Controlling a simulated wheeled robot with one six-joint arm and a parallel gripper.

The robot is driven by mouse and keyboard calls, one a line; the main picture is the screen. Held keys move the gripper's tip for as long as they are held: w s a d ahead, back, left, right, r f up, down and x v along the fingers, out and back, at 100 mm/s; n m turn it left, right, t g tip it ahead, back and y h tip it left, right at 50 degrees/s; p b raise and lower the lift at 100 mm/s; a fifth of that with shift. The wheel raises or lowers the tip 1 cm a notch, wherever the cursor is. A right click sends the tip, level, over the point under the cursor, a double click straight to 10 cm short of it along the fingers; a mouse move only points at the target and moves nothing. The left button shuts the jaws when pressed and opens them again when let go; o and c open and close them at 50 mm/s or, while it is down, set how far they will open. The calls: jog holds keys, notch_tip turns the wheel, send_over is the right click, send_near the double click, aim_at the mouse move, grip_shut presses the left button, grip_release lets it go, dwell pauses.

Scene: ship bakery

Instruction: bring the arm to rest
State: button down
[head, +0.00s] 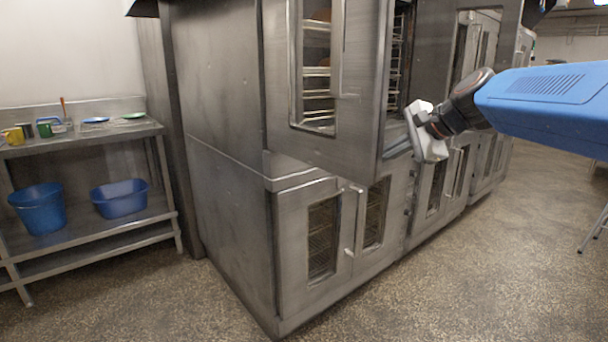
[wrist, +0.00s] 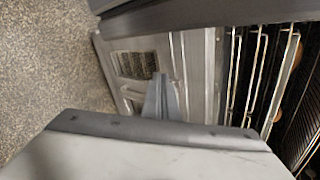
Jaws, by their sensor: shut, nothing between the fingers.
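My gripper (head: 402,149) is at the end of my blue arm, in front of the steel ovens in the head view. It is close to the edge of the upper oven door (head: 362,110), which stands open; I cannot tell whether they touch. In the wrist view my gripper (wrist: 161,97) shows its grey fingers together and empty. Beyond them are the steel oven front and, to the right, wire racks (wrist: 262,70) with round brown items.
The lower oven doors (head: 348,225) look closed. At left a steel shelf table (head: 95,220) carries mugs, plates and two blue tubs (head: 40,208) (head: 120,198). Speckled floor (head: 480,270) is free in front of the ovens. Metal legs (head: 594,230) stand at the right edge.

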jog(key=s+d+f+n+g+h, duration=0.1)
jog(key=s+d+f+n+h, duration=0.1)
jog(key=s+f, duration=0.7)
jog(key=s+d+f+n+g+h, duration=0.1)
jog(key=s+d+f+n, duration=0.3)
jog(key=s, duration=0.9)
jog(key=s+d+f+n+g+h, duration=0.1)
jog(key=s+d+f+n+h, duration=0.2)
jog(key=s+f+n, duration=0.4)
jog(key=s+f, duration=0.4)
jog(key=f, duration=0.2)
jog(key=shift+s+f+n, duration=0.25)
jog(key=shift+f+n, duration=0.05)
jog(key=shift+n, duration=0.1)
